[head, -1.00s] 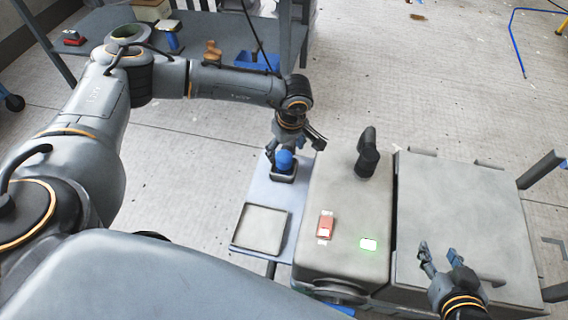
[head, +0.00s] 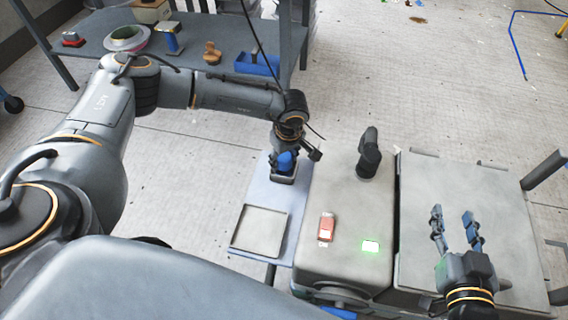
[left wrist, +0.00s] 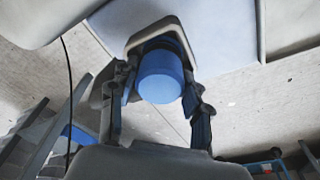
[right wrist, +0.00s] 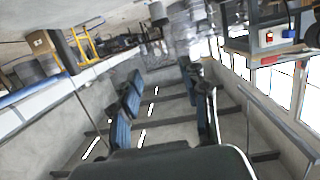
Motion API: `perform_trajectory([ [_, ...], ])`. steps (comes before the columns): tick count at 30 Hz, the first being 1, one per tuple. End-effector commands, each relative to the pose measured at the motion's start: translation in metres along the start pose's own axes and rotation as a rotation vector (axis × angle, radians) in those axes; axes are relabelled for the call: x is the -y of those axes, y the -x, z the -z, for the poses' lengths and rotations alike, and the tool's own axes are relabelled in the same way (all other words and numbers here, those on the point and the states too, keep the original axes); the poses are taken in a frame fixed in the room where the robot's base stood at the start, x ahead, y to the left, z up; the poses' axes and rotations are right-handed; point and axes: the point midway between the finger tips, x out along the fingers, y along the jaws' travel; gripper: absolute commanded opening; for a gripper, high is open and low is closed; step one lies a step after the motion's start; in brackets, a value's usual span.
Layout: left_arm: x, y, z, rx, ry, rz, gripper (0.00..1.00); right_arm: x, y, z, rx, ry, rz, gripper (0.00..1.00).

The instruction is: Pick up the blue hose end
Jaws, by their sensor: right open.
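The blue hose end (head: 286,161) is a short blue cylinder standing in a small dark square holder (head: 284,178) at the far end of the pale side shelf. My left gripper (head: 284,156) is down at it. In the left wrist view the blue hose end (left wrist: 160,78) lies between the two fingers (left wrist: 160,97), one close on each side. Whether the pads press on it cannot be made out. My right gripper (head: 455,222) is open and empty above the grey box top at the right; its spread fingers also show in the right wrist view (right wrist: 160,100).
An empty square tray (head: 260,231) lies on the pale shelf (head: 262,188) nearer me. A workbench (head: 190,55) with a blue bin stands behind.

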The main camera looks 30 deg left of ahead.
Motion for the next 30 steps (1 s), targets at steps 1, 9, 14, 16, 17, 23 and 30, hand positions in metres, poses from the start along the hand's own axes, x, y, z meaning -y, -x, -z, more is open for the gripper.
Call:
perform_trajectory([
  [1,0.000,0.000,0.000,0.000,0.000,0.000,0.30,0.000,0.000,0.000,0.000,0.000,0.000,0.45],
  [9,0.000,0.000,0.000,0.000,0.000,-0.001,0.13,0.000,0.000,0.000,0.001,0.000,-0.001,0.45],
  [14,0.000,0.003,0.001,0.000,0.000,-0.001,0.13,0.000,0.000,-0.001,0.008,0.000,-0.001,0.45],
  [16,-0.001,0.007,0.001,0.000,0.000,-0.002,0.13,-0.001,0.001,-0.003,0.026,0.000,-0.001,0.45],
  [17,-0.001,0.009,0.001,0.001,0.000,-0.003,0.13,-0.001,0.002,-0.007,0.044,0.000,-0.002,0.45],
  [23,-0.001,0.031,0.005,0.000,0.001,-0.003,0.13,-0.005,0.010,-0.033,0.186,0.000,-0.010,0.45],
  [30,-0.002,0.071,-0.018,0.002,-0.004,-0.004,0.13,-0.012,0.037,-0.078,0.456,-0.002,-0.027,0.45],
])
